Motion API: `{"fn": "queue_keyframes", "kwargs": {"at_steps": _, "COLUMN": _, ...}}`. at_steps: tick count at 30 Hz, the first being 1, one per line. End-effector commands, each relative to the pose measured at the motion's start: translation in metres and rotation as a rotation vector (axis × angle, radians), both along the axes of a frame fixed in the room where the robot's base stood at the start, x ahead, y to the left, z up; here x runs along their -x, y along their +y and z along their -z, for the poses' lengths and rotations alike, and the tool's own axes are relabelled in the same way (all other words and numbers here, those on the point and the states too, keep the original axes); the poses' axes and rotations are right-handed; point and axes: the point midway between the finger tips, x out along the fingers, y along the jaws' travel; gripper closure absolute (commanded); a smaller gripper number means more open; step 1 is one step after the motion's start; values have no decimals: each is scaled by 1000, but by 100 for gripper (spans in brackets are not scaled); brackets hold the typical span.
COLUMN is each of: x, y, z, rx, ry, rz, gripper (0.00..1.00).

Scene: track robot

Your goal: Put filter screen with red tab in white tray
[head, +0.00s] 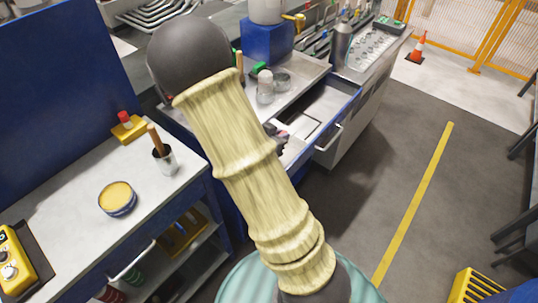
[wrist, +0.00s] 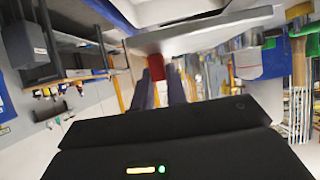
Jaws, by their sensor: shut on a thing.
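In the wrist view my gripper (wrist: 158,80) is shut on the red tab (wrist: 156,66) of the filter screen. The screen (wrist: 200,34) shows as a pale grey, flat shape seen nearly edge-on just beyond the fingertips. In the head view my sleeved arm hides most of the gripper; a dark part of my gripper (head: 279,137) shows by the open drawer. The held screen cannot be made out there. Pale, flat surfaces show inside the drawer (head: 318,112), partly behind my arm; I cannot tell whether one is the white tray.
A glass jar (head: 265,88) and a small glass dish (head: 282,79) stand on the counter above the drawer. The left bench holds a yellow-topped round tin (head: 117,198), a cup with a brush (head: 164,158) and a red-button box (head: 128,127).

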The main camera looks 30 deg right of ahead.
Motion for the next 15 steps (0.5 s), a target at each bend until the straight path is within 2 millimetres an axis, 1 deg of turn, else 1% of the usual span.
{"fn": "queue_keyframes", "kwargs": {"at_steps": 1, "x": 1, "y": -1, "z": 16, "rx": 1, "ry": 6, "rz": 0, "gripper": 100}}
{"fn": "queue_keyframes", "kwargs": {"at_steps": 9, "x": 1, "y": 0, "z": 73, "rx": 0, "ry": 6, "rz": -1, "gripper": 100}}
{"fn": "queue_keyframes", "kwargs": {"at_steps": 12, "x": 0, "y": 0, "z": 87, "rx": 1, "ry": 2, "rz": 0, "gripper": 100}}
{"fn": "queue_keyframes", "kwargs": {"at_steps": 15, "x": 0, "y": 0, "z": 93, "rx": 0, "ry": 0, "rz": 0, "gripper": 100}}
